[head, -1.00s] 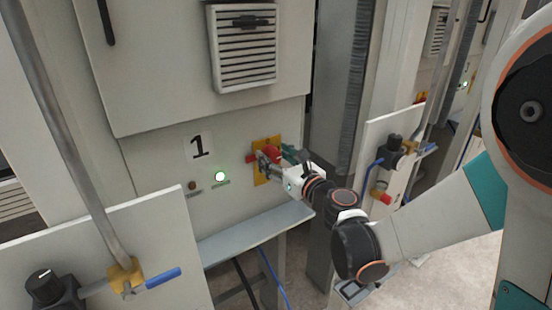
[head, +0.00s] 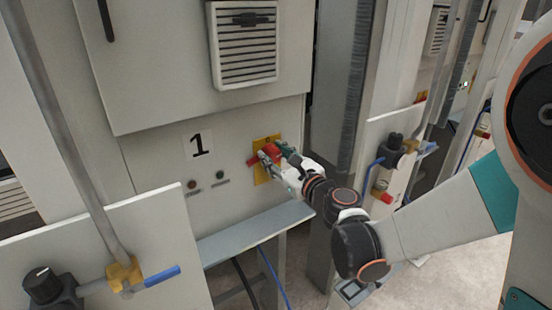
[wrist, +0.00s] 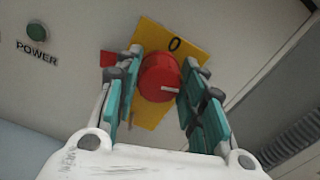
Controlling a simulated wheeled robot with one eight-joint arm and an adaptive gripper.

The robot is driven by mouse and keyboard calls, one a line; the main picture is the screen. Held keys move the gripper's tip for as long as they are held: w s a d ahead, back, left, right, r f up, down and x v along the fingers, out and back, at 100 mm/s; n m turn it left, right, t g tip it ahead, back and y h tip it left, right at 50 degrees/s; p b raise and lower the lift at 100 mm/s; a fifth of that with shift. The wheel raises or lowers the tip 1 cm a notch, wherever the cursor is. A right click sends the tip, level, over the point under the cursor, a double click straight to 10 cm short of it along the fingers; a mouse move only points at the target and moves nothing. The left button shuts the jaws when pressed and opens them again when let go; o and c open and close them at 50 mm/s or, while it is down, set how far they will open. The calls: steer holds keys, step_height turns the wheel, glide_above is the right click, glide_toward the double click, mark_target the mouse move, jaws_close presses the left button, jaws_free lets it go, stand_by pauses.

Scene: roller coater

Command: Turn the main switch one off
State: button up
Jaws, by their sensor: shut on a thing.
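The main switch is a red rotary knob (head: 271,150) on a yellow plate (head: 262,175), on the cabinet panel marked 1 (head: 199,146). In the wrist view the red knob (wrist: 158,80) sits between my teal fingers, and a "0" shows on the yellow plate (wrist: 190,42) above it. A red end of the handle sticks out past the left finger. My gripper (wrist: 160,88) is shut on the knob, one finger at each side, and also shows in the head view (head: 274,160). The power lamp (head: 219,175) left of the switch is dark.
A grey ledge (head: 255,230) runs below the panel. A white board (head: 180,240) with a black knob (head: 42,286) and blue-handled valve (head: 162,277) stands at front left. A second station with a similar valve (head: 390,150) stands to the right.

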steer(key=n+b, duration=0.1)
steer(key=n, duration=0.6)
steer(key=shift+a+f, duration=0.1)
steer(key=n, duration=0.4)
steer(key=shift+s+f+b, duration=0.1)
steer(key=shift+b, duration=0.3)
steer(key=shift+n, duration=1.8)
steer(key=o, duration=1)
steer(key=shift+o, duration=0.2)
steer(key=v, duration=1.2)
